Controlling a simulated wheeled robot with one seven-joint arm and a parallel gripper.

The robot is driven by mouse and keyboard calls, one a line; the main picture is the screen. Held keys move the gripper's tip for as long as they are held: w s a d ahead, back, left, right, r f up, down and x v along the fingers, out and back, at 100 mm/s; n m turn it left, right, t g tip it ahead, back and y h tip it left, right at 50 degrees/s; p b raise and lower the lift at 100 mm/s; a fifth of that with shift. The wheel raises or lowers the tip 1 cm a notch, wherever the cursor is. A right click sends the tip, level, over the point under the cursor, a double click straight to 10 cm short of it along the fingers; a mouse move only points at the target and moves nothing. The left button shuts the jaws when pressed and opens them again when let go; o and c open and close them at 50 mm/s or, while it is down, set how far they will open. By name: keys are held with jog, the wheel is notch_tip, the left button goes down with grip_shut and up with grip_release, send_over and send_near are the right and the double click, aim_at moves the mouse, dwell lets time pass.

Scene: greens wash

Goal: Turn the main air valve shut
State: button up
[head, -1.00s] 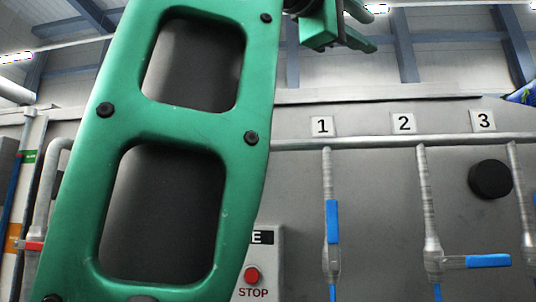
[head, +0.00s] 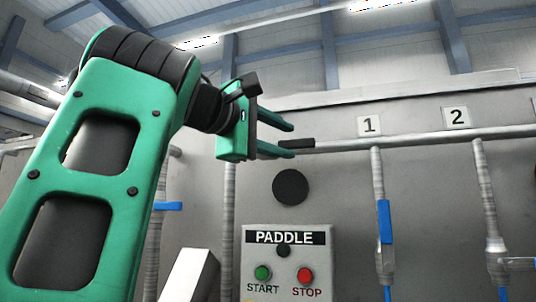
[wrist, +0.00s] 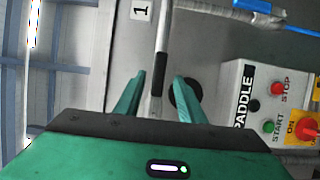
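No valve in view carries a readable main air label. A black grip-like piece (head: 296,143) lies along the horizontal pipe (head: 345,147) on the grey wall panel. It also shows in the wrist view (wrist: 157,82), in line with the gap between my fingers. My gripper (head: 291,140) is open and empty, its two green fingers pointing right toward the panel. In the wrist view my gripper's fingers (wrist: 159,84) stand apart on either side of the pipe line. Contact cannot be told. A blue handle (head: 168,206) sits crosswise on a pipe behind my arm.
Below my gripper is the PADDLE box (head: 286,285) with green START and red STOP buttons. A round black disc (head: 290,187) is above it. Pipe 1's blue handle (head: 384,222) is upright; pipe 2's handle (head: 518,263) is crosswise. A red knob (wrist: 307,129) shows at right.

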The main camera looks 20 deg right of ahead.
aim_at(296, 143)
jog(key=shift+x, duration=1.9)
jog(key=shift+c, duration=0.6)
